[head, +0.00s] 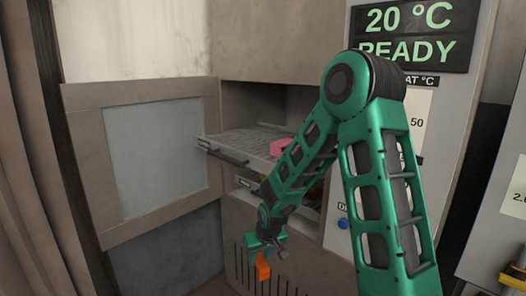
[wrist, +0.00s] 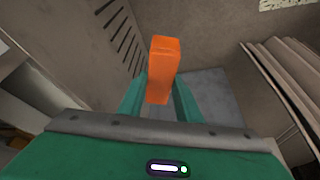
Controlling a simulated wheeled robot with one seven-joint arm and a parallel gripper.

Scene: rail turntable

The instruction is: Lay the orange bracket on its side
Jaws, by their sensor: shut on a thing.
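The orange bracket (head: 263,270) is held at the end of my arm in the head view, low in front of the grey cabinet. In the wrist view the orange bracket (wrist: 163,68) is a block-like piece standing up between the two green fingers. My gripper (wrist: 160,100) is shut on it, one finger on each side. In the head view my gripper (head: 264,250) points downward, with the bracket below it. The bracket appears held in the air, clear of any surface. Its lower part is partly hidden by the gripper body in the wrist view.
The cabinet door (head: 150,160) stands open at the left. A rack shelf (head: 240,145) is pulled out, with a pink block (head: 280,147) on it. A lower drawer (head: 248,183) shows beneath, partly behind my arm. A display panel (head: 410,35) reads 20 °C READY.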

